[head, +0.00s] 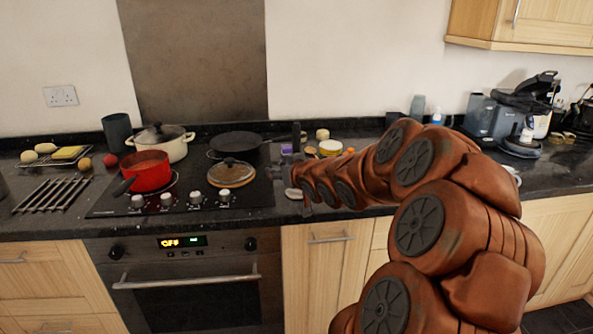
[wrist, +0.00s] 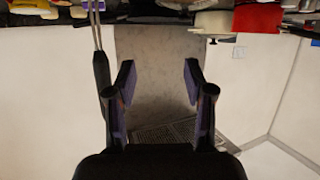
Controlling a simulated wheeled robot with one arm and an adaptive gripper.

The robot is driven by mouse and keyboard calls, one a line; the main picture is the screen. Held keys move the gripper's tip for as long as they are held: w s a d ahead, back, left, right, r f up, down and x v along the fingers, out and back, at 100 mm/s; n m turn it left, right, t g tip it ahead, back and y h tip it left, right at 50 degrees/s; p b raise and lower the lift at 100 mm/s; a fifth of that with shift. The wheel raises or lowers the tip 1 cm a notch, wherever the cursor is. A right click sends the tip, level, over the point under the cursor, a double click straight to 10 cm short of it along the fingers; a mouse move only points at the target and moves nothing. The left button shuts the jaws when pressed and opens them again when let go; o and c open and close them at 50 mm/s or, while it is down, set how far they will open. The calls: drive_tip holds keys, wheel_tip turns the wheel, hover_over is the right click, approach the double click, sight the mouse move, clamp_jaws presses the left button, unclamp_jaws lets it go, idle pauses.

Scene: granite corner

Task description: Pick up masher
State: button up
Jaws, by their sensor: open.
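A tool with a dark handle and thin twin metal rods, which looks like the masher (wrist: 101,72), stands at the left in the wrist view, its handle end lower in that picture. My gripper (wrist: 158,78) is open and empty, with purple-padded fingers. The handle is just outside the left finger, not between the fingers; I cannot tell if they touch. In the head view my gripper (head: 288,152) is largely hidden by my arm.
A wire rack (head: 52,194) lies at left. Small foods and jars crowd the counter behind my arm.

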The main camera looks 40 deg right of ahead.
sight(299, 143)
drive_tip(key=d+r+t, duration=0.1)
drive_tip(key=d, duration=0.1)
drive_tip(key=d+r+t, duration=0.1)
drive_tip(key=d, duration=0.2)
drive_tip(key=d+r+t, duration=0.1)
drive_tip(key=d+t, duration=0.1)
drive_tip(key=d, duration=0.1)
drive_tip(key=shift+s+d+r+h, duration=0.1)
drive_tip(key=shift+s+r+h, duration=0.2)
drive_tip(key=shift+r, duration=0.05)
drive_tip(key=shift+d+p+x, duration=0.15)
drive_tip(key=shift+p+x, duration=0.05)
drive_tip(key=shift+x, duration=1.2)
drive_tip(key=shift+d+p+x, duration=0.15)
drive_tip(key=shift+p+x, duration=0.05)
drive_tip(key=shift+x, duration=1.15)
drive_tip(key=shift+f, duration=0.1)
clamp_jaws()
